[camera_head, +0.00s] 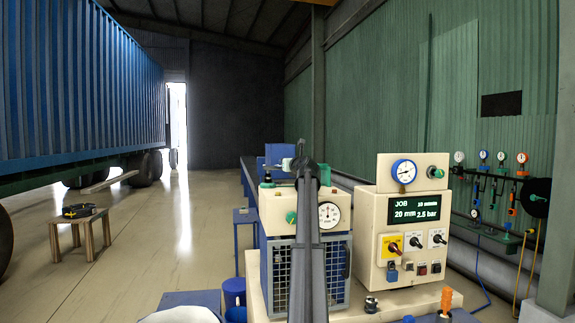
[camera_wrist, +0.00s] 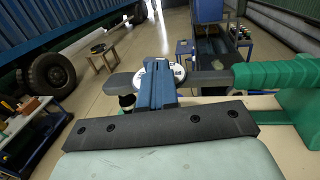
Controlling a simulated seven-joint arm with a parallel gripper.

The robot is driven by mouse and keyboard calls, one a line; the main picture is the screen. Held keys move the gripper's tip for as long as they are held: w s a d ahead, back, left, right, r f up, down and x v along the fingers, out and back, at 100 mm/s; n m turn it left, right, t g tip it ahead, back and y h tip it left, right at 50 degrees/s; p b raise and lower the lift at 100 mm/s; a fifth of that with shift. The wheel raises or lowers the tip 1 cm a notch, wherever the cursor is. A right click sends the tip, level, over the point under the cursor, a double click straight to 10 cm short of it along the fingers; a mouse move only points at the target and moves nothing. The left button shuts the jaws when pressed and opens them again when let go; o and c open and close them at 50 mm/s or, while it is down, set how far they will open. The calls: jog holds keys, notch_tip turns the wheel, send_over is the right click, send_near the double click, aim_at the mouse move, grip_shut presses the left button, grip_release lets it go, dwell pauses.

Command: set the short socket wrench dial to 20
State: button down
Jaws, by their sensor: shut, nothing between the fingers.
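In the wrist view a dark grey bar (camera_wrist: 208,79) runs across the picture to a ribbed green handle (camera_wrist: 275,73) at the right; it looks like the short socket wrench. A round white dial (camera_wrist: 178,73) with dark marks sits on the bar. My gripper (camera_wrist: 157,66) has its blue fingers together and empty, in front of the dial. They hide its middle, so I cannot read its setting or tell whether they touch it. In the head view my raised arm covers much of this spot.
A cream unit (camera_head: 265,208) with a round gauge (camera_head: 328,215) and a mesh front stands below my arm. At the right, a control cabinet (camera_head: 385,268) has a display (camera_head: 415,209) reading "20 mm 2.5 bar". A wooden stool (camera_head: 80,228) stands left on open floor.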

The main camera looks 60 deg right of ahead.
jog(key=shift+w+d+n+t+y, duration=0.2)
jog(key=shift+d+n+t+y, duration=0.4)
jog(key=shift+y, duration=0.4)
jog(key=shift+a, duration=0.1)
